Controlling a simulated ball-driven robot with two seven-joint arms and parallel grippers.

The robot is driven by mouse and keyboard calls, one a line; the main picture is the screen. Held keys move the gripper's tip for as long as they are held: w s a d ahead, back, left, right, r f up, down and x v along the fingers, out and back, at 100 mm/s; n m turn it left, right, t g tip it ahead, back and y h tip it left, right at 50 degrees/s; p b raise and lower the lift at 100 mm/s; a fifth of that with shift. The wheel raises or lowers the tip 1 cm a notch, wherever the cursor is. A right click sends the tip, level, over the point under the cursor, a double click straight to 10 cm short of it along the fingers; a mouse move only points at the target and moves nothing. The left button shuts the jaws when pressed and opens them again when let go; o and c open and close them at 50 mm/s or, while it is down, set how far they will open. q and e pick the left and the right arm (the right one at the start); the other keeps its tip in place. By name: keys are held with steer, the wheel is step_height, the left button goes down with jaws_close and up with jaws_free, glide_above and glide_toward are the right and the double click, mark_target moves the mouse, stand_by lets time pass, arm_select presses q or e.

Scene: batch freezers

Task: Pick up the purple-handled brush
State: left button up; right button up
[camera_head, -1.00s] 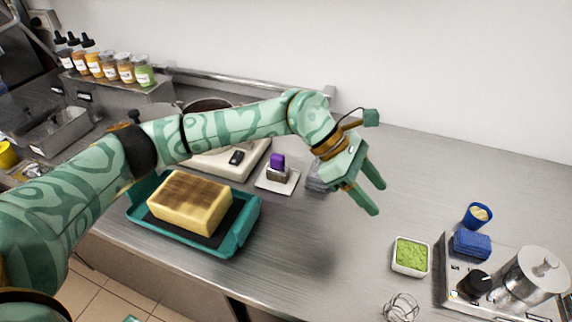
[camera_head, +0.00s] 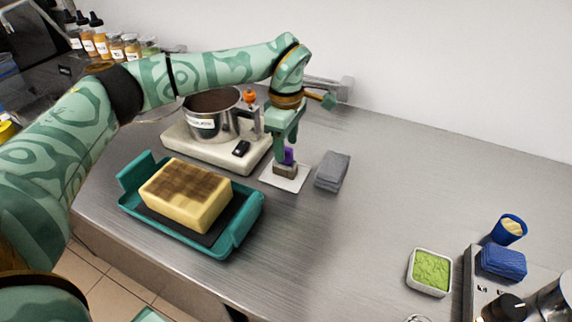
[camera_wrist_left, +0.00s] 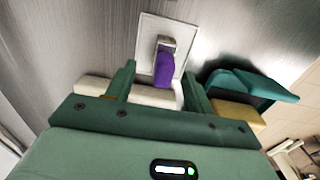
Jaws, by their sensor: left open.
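The purple-handled brush (camera_head: 289,157) stands upright, bristles down, on a small white tray (camera_head: 277,182). In the left wrist view its purple handle (camera_wrist_left: 163,69) lies between and beyond the two fingertips, with the tray (camera_wrist_left: 184,62) around its base. My left gripper (camera_head: 285,148) points down, directly over the brush, with its fingers open near the handle; it also shows in the left wrist view (camera_wrist_left: 160,82). The fingers partly hide the handle in the head view. I cannot tell whether they touch it.
A folded grey cloth (camera_head: 332,171) lies just right of the tray. A steel pot (camera_head: 208,122) on a white base (camera_head: 190,150) stands behind left. A teal tray (camera_head: 243,225) with a cake block (camera_head: 188,194) sits in front left. The counter's middle is clear.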

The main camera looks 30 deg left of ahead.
arm_select(q)
steer(key=f, duration=0.1)
steer(key=f+b, duration=0.1)
steer(key=f, duration=0.3)
steer(key=shift+s+b, duration=0.25)
steer(key=shift+b, duration=0.1)
steer(key=shift+f, duration=0.25)
jaws_close()
steer(key=shift+r, duration=0.2)
